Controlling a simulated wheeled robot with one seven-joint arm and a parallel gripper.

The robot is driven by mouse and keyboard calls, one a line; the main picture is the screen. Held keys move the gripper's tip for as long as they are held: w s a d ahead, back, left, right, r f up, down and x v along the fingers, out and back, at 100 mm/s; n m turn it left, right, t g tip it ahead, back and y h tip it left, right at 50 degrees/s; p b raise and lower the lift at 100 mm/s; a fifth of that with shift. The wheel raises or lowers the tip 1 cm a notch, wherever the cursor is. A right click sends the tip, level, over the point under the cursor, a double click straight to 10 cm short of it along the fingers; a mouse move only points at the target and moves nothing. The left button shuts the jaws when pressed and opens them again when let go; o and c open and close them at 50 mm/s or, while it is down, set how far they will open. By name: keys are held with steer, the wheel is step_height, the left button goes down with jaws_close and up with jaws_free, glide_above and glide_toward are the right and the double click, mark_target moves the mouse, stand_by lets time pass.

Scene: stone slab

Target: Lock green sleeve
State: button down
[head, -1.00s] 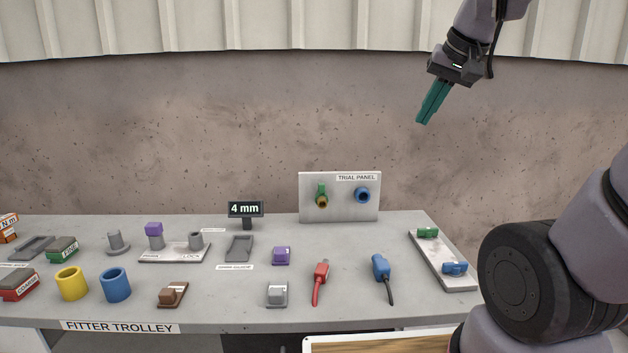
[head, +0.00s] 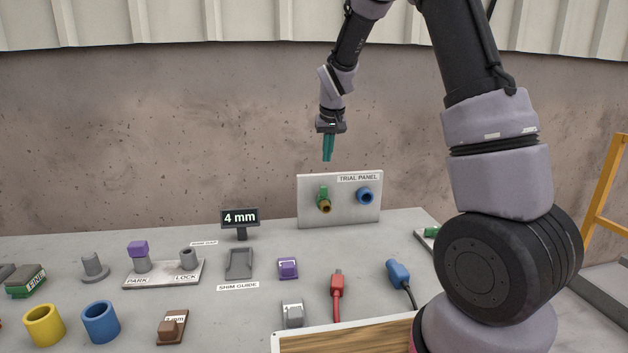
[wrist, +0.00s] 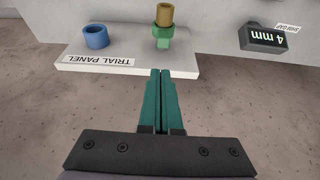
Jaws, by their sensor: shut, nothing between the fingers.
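The green sleeve (head: 323,192) is on the trial panel (head: 340,216), around or against a brass-coloured fitting (head: 325,207). A small green tab stands up above the fitting in the head view. In the wrist view the green sleeve (wrist: 161,38) shows at the base of the brass fitting (wrist: 164,15). A blue ring fitting (head: 365,195) is to its right on the same panel. My gripper (head: 328,159) is shut and empty, pointing down above the panel, a little above the sleeve and apart from it. Its teal fingers (wrist: 160,72) are together in the wrist view.
The 4 mm display (head: 240,218) stands left of the panel. A park/lock plate (head: 163,274) with a purple-capped post lies further left. Red (head: 337,295) and blue (head: 399,275) connectors lie in front of the panel. The wall (head: 200,140) is behind.

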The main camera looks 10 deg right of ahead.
mark_target(324, 187)
steer(key=shift+w+a+f, duration=0.35)
steer(key=shift+f, duration=0.15)
steer(key=x, duration=0.9)
steer(key=shift+w+f, duration=0.1)
steer(key=shift+f, duration=0.25)
steer(key=s, duration=0.2)
steer(key=shift+s, duration=0.45)
